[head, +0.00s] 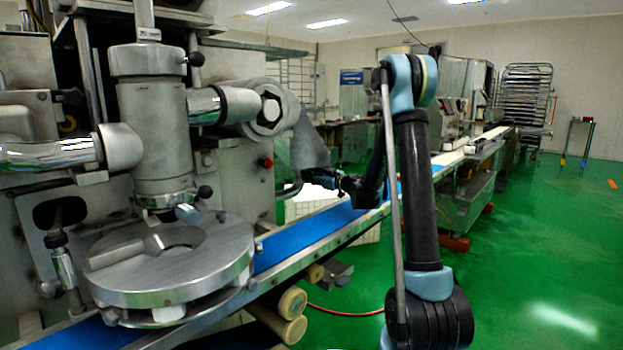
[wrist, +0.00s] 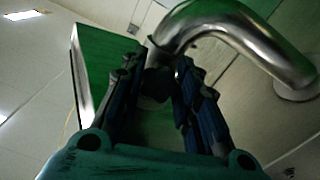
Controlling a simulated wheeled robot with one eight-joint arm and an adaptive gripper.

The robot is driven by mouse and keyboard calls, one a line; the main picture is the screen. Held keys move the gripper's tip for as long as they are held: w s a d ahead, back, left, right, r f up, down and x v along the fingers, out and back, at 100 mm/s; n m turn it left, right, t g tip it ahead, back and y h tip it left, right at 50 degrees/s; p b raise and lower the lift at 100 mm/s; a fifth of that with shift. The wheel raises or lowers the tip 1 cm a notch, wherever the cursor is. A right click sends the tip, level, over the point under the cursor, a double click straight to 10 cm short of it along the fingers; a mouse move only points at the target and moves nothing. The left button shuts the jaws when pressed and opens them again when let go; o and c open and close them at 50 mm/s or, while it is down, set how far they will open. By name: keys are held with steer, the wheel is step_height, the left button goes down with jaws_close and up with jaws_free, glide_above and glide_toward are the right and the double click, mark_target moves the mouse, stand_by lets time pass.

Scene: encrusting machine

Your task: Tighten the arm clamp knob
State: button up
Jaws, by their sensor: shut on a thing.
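My gripper (head: 318,178) is in the middle of the head view, at the lower end of a grey chute-like metal part (head: 308,150) on the machine's right side. In the wrist view its two blue-black fingers (wrist: 158,85) stand on either side of a dark round knob (wrist: 156,84) and are shut on it. The knob sits close below the end of a bent, shiny metal pipe (wrist: 215,20). In the head view the knob is not clear, as it is small and my gripper covers it. How tight it is cannot be told.
A blue conveyor belt (head: 310,232) runs below my gripper. A round metal table (head: 170,270) and a thick upright cylinder (head: 158,135) stand left of it. A white crate (head: 305,203) is behind the belt. The green floor at right is mostly clear.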

steer(key=m, duration=2.2)
steer(key=shift+d+m, duration=0.1)
steer(key=shift+m, duration=0.2)
steer(key=m, duration=0.3)
steer(key=shift+m, duration=1.8)
steer(key=o, duration=1.1)
